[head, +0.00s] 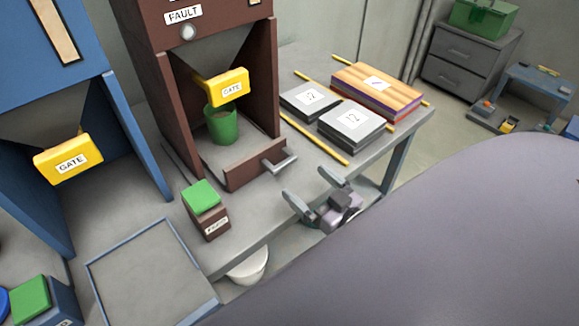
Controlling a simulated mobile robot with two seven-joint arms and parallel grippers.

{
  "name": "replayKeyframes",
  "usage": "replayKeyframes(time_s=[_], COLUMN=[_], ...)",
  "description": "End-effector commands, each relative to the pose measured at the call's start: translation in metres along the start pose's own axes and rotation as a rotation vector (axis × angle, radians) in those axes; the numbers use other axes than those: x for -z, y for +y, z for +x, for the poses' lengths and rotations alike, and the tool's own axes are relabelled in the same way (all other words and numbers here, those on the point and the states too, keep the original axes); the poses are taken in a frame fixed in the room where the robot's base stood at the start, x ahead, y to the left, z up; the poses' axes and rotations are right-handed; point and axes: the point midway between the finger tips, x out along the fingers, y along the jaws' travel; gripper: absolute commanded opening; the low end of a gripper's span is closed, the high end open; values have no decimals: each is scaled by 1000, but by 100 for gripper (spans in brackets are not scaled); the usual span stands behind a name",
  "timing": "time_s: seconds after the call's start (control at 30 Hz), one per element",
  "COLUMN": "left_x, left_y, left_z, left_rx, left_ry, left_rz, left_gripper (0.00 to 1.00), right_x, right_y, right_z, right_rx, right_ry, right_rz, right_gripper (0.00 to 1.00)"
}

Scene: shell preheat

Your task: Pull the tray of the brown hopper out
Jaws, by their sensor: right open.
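The brown hopper (147,75) stands on the grey table, with a "FAULT" label and a yellow "GATE" block (228,87) on its front. Its tray (244,166) sits at the hopper's base, with a brown front and a grey bar handle (281,161) facing the table's front edge. A green cup (221,125) stands inside the hopper under the gate. My right gripper (315,193) is open and empty near the table's front edge. Its fingers point toward the handle, apart from it. My left gripper is not in view.
A brown box with a green top (205,208) stands left of the tray. Dark labelled blocks (350,128) and a wood-topped stack (377,90) lie to the right, between yellow strips. A blue hopper (75,93) and a blue-rimmed panel (150,275) are at left.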

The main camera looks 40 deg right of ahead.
Motion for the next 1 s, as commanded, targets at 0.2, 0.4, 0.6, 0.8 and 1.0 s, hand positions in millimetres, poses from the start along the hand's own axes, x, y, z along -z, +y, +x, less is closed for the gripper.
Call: replayKeyframes(time_s=[0.2, 0.4, 0.6, 0.8, 1.0], left_x=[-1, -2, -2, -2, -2], left_y=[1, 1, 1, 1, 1], left_z=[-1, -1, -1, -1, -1], left_rx=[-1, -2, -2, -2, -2], left_ry=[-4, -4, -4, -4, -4], left_rz=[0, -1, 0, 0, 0], left_gripper=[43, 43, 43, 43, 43], right_x=[1, 1, 0, 0, 0], right_y=[0, 0, -1, -1, -1], right_z=[25, 50, 65, 68, 68], right_rx=[1, 1, 1, 1, 1], right_ry=[3, 1, -1, -2, -2], right_rz=[0, -1, -1, -1, 0], right_gripper=[100, 100, 100, 100, 84])
